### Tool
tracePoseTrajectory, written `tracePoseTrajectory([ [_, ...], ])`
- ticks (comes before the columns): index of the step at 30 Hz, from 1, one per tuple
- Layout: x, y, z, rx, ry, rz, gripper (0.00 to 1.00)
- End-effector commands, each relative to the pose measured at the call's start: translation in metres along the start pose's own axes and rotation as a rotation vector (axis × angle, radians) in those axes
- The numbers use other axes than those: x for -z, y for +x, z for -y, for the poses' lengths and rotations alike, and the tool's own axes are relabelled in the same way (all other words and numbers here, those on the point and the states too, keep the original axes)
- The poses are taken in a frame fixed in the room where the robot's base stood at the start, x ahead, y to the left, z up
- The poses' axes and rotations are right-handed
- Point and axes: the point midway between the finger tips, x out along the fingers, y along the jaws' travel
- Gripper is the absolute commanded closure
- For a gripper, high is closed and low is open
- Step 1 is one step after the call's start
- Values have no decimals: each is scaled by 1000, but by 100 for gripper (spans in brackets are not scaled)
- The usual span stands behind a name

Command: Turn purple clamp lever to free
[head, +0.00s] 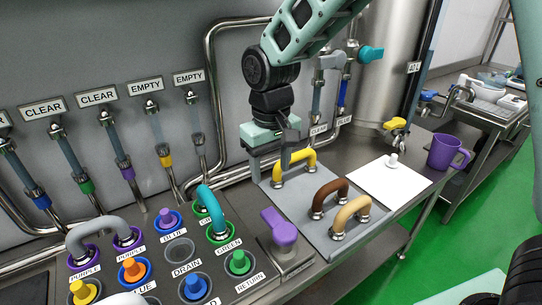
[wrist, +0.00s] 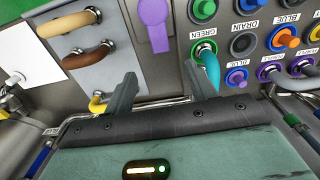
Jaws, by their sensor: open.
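The purple clamp lever (head: 280,228) sits on a small grey base at the right end of the port panel, between the panel and the grey plate. It shows whole in the head view, and in the wrist view (wrist: 154,22) it lies at the top middle, beyond my fingertips. My gripper (head: 287,158) hangs above the back of the grey plate, near the yellow hose piece (head: 300,160), behind the lever and apart from it. In the wrist view my gripper (wrist: 160,75) has its two fingers spread, with nothing between them.
The port panel (head: 215,285) holds coloured ports; a teal hose piece (head: 212,205) and a grey one (head: 95,232) arch over it. Brown (head: 330,193) and tan (head: 350,212) pieces stand on the grey plate (head: 290,200). A purple mug (head: 445,152) stands at the right.

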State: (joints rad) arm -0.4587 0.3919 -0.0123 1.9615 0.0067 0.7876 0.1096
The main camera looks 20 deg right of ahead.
Motion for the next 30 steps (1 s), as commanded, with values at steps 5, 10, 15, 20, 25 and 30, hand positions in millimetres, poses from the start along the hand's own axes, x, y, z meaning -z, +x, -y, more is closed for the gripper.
tracePoseTrajectory([
  [5, 0, -24, 0, 0, -1, -2, 44],
  [10, 0, -34, 0, 0, -1, 0, 44],
  [15, 0, -35, 0, 0, 0, 0, 44],
  [20, 0, -35, 0, 0, 0, 0, 44],
  [25, -46, -37, 27, 40, -73, -3, 44],
  [30, -134, -32, 59, 71, -209, -13, 44],
])
